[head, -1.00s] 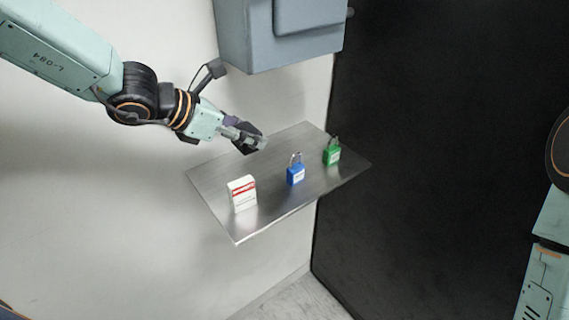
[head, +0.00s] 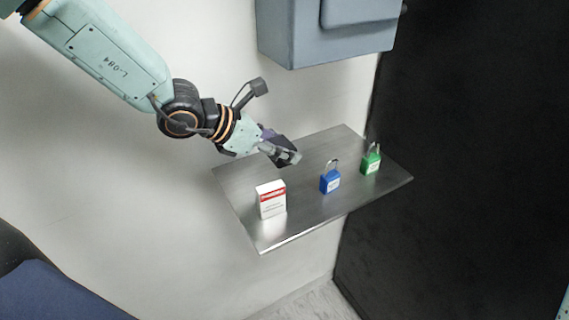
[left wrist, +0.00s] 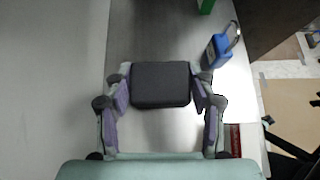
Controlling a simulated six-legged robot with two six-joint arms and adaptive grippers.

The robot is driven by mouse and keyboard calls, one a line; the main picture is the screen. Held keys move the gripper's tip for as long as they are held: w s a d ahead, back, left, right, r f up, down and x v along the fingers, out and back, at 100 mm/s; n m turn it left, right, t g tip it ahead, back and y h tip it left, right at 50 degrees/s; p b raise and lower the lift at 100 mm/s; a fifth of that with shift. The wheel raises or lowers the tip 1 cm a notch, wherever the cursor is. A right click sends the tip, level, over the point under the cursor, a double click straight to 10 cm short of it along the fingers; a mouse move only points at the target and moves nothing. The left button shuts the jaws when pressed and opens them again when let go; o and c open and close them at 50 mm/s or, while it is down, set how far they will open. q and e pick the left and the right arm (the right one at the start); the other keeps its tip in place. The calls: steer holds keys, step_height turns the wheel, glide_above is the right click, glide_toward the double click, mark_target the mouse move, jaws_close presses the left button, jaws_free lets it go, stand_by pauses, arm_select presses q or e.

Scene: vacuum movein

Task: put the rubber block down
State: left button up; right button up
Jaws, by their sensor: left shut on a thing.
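The rubber block (left wrist: 160,84) is dark grey with rounded edges. It sits between the fingers of my left gripper (left wrist: 160,95) in the left wrist view. In the head view my left gripper (head: 286,155) is shut on the block, over the rear left part of the metal shelf (head: 315,206). The gripper partly hides the block there. I cannot tell whether the block touches the shelf. My right gripper is not in view.
On the shelf stand a white and red box (head: 271,200), a blue padlock (head: 330,180) and a green padlock (head: 371,160). A grey cabinet (head: 325,30) hangs on the wall above. A black panel (head: 470,170) is at the right. The front middle of the shelf is clear.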

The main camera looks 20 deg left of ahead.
mark_target(270, 158)
arm_select(q)
steer(key=f, duration=0.4)
steer(key=shift+w+a+f+b, duration=0.15)
steer(key=shift+w+a+b, duration=0.05)
steer(key=shift+w+b, duration=0.2)
steer(key=shift+s+d+r, duration=0.15)
steer(key=shift+s+r, duration=0.05)
steer(key=shift+f, duration=0.2)
steer(key=o, duration=1)
steer(key=shift+w+f, duration=0.1)
steer(key=shift+w, duration=0.05)
steer(key=shift+o, duration=1.3)
steer(key=shift+s, duration=0.2)
steer(key=shift+w, duration=0.1)
